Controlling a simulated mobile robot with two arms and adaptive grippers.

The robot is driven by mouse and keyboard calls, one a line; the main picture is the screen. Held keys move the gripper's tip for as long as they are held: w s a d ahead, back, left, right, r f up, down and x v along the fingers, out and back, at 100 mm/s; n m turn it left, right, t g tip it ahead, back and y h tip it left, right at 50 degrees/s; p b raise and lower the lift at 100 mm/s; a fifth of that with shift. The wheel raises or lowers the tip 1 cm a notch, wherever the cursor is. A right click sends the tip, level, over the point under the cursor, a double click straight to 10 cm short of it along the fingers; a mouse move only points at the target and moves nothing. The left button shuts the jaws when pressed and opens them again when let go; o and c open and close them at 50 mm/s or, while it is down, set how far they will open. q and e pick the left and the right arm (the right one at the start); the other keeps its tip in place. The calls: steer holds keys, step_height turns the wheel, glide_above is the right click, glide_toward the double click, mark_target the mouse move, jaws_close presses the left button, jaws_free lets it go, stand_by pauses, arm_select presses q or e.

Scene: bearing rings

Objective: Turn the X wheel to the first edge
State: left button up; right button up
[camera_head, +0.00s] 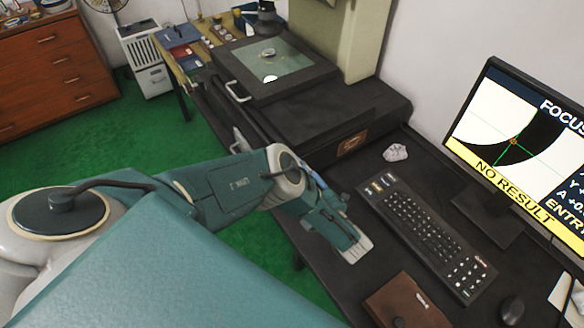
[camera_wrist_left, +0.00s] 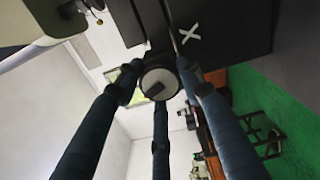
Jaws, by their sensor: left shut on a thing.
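The X wheel (camera_wrist_left: 160,84), a round pale disc with a dark mark, shows in the left wrist view beside a white X on the dark machine. My left gripper (camera_wrist_left: 163,76) has its dark fingers closed around its rim. My right gripper is not in view.
A small ring (camera_head: 268,53) lies on the machine's glass stage (camera_head: 285,62), above a bright half-disc. Green floor lies left of the desk.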

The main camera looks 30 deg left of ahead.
arm_select(q)
steer(key=shift+d+f, duration=0.15)
steer(key=o, duration=1.2)
steer(key=shift+c, duration=0.2)
steer(key=shift+d, duration=0.1)
steer(key=v, duration=0.7)
steer(key=shift+d, duration=0.1)
